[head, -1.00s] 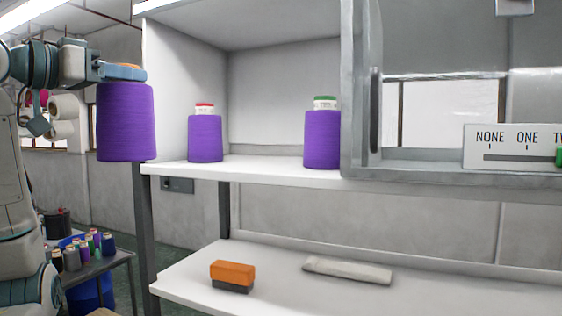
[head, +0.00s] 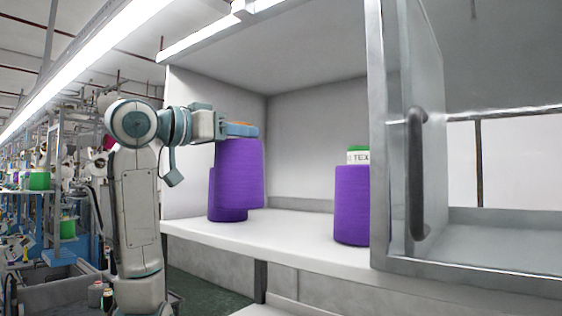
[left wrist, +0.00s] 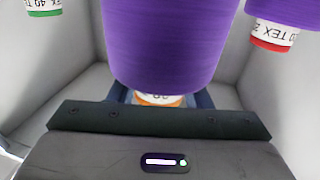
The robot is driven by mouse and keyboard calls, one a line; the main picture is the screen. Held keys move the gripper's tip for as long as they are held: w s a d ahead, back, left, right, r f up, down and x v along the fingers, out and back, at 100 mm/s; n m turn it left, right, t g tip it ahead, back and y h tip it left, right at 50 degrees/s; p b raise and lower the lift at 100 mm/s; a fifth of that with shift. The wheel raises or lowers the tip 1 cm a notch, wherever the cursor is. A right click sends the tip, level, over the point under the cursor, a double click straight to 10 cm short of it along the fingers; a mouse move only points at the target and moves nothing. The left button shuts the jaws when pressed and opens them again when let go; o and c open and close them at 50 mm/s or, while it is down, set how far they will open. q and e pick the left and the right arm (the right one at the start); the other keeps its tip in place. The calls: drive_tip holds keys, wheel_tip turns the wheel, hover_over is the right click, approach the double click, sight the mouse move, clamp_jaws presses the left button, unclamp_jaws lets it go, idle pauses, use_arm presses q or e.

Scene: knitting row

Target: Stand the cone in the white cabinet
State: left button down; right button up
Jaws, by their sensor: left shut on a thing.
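My left gripper (head: 243,129) is shut on the top of a purple cone with an orange tip (head: 242,175). The cone hangs upright at the opening of the white cabinet (head: 300,235), its bottom seeming a little above the shelf; how deep it is in I cannot tell. In the left wrist view the held cone (left wrist: 168,40) fills the middle, with its orange band at the jaws. A red-topped purple cone (head: 222,214) stands on the shelf, mostly hidden behind the held one; its red top shows in the left wrist view (left wrist: 272,38). My right gripper is not in view.
A green-topped purple cone (head: 352,205) stands on the shelf at the right, close to the cabinet's grey frame and the open-looking glazed door with a handle (head: 416,175). Shelf room shows between the two standing cones. Knitting machines (head: 60,200) stand far left.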

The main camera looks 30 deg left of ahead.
use_arm(q)
drive_tip(key=w+d+f+p, duration=0.1)
drive_tip(key=w+d+f, duration=0.3)
drive_tip(key=w, duration=0.5)
drive_tip(key=shift+d+f+p, duration=0.35)
drive_tip(key=shift+d+f, duration=0.05)
drive_tip(key=shift+d, duration=0.1)
drive_tip(key=c, duration=0.7)
unclamp_jaws()
drive_tip(key=shift+s, duration=0.15)
drive_tip(key=shift+c, duration=0.2)
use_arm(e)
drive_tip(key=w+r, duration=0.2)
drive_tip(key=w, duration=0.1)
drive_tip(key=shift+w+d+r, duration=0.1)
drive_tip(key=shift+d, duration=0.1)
